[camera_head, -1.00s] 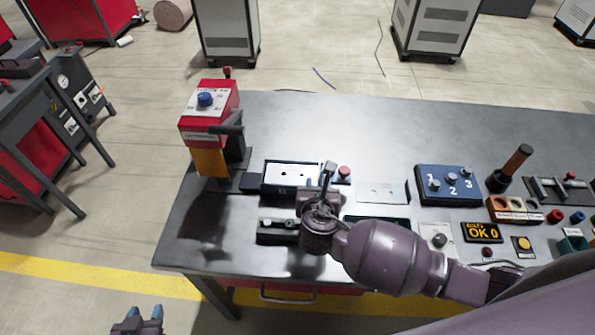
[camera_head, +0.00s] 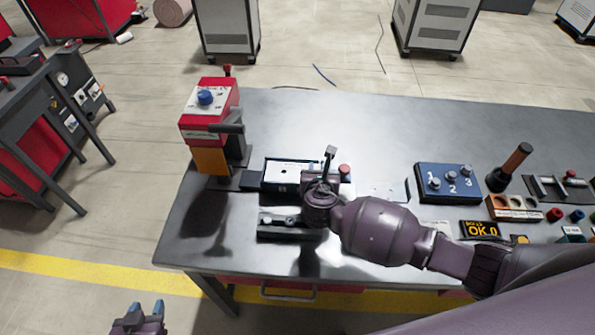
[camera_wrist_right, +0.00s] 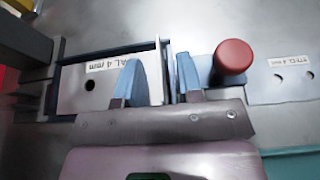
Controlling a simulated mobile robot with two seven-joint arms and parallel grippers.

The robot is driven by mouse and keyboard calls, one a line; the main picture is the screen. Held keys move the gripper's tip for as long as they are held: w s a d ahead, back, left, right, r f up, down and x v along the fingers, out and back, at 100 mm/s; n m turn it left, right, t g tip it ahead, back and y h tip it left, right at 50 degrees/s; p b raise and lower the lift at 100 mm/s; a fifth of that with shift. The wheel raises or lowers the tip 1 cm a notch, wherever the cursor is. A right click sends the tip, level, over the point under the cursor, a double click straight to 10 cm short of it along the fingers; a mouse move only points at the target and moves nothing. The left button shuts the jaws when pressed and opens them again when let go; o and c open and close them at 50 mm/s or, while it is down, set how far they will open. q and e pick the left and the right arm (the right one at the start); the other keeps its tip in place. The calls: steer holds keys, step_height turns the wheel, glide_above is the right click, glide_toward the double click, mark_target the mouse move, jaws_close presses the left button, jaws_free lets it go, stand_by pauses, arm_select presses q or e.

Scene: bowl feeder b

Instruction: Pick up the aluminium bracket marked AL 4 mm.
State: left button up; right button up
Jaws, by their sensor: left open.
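The aluminium bracket marked AL 4 mm (camera_wrist_right: 88,92) is a pale plate with a dark hole and an upright flange, lying in a blue-rimmed holder (camera_wrist_right: 57,72). In the head view the bracket (camera_head: 283,175) shows just left of my right gripper (camera_head: 327,178). In the right wrist view my right gripper (camera_wrist_right: 158,82) has its blue fingers apart, one on each side of the upright flange. Whether either finger touches the flange is not clear. My left gripper (camera_head: 138,310) is open and empty at the bottom left, off the table.
A red knob (camera_wrist_right: 233,57) stands close to the right finger. A plate marked STEEL 4 mm (camera_wrist_right: 283,80) lies further right. A red machine (camera_head: 210,110) stands at the table's left. A dark fixture (camera_head: 285,224) sits in front. The table's back is clear.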

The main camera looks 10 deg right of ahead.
jaws_close()
steer(key=shift+r, duration=0.1)
